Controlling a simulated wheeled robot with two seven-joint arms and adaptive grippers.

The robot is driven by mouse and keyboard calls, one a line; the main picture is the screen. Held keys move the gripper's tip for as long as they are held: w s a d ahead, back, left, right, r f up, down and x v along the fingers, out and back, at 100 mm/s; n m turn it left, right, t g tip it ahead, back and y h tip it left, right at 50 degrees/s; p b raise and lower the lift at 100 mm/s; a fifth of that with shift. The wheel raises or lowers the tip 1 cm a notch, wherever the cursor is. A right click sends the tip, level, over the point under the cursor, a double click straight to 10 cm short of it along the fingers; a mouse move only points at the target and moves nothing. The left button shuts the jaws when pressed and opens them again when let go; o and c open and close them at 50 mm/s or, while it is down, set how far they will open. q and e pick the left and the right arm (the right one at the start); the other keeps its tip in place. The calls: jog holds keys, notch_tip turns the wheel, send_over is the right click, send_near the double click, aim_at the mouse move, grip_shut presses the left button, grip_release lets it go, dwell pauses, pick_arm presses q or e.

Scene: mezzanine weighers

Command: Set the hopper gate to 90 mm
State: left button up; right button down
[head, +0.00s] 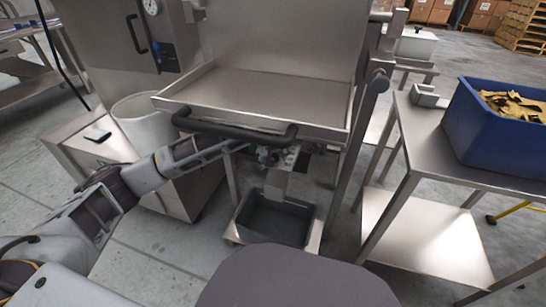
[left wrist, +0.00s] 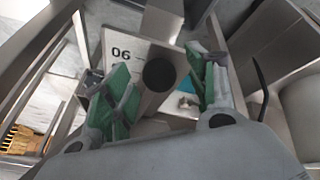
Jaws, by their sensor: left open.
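The hopper (head: 255,92) is a steel tray with a black bar handle (head: 232,128) along its front. My left arm reaches under this front edge in the head view, and my left gripper (head: 268,156) is mostly hidden there by the handle and tray. In the left wrist view my left gripper (left wrist: 164,82) is open, its green-padded fingers on either side of a dark round knob (left wrist: 159,75). I cannot tell whether they touch it. Behind is a white scale plate (left wrist: 122,46) with a mark that looks like an upside-down 90. The gate's setting is unclear.
A dark grey bin (head: 275,220) stands below the hopper outlet. A steel table (head: 420,128) with a blue crate (head: 490,142) is at the right. A white bucket (head: 140,128) is behind my left arm. A post (head: 358,150) rises right of the hopper.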

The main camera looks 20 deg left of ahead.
pick_arm(q)
jog(key=shift+w+f, duration=0.1)
jog(key=shift+w, duration=0.25)
jog(key=shift+w+f+b, duration=0.2)
jog(key=shift+f+b, duration=0.2)
jog(key=shift+f, duration=0.05)
grip_shut()
jog(key=shift+s+a, duration=0.1)
jog(key=shift+s, duration=0.05)
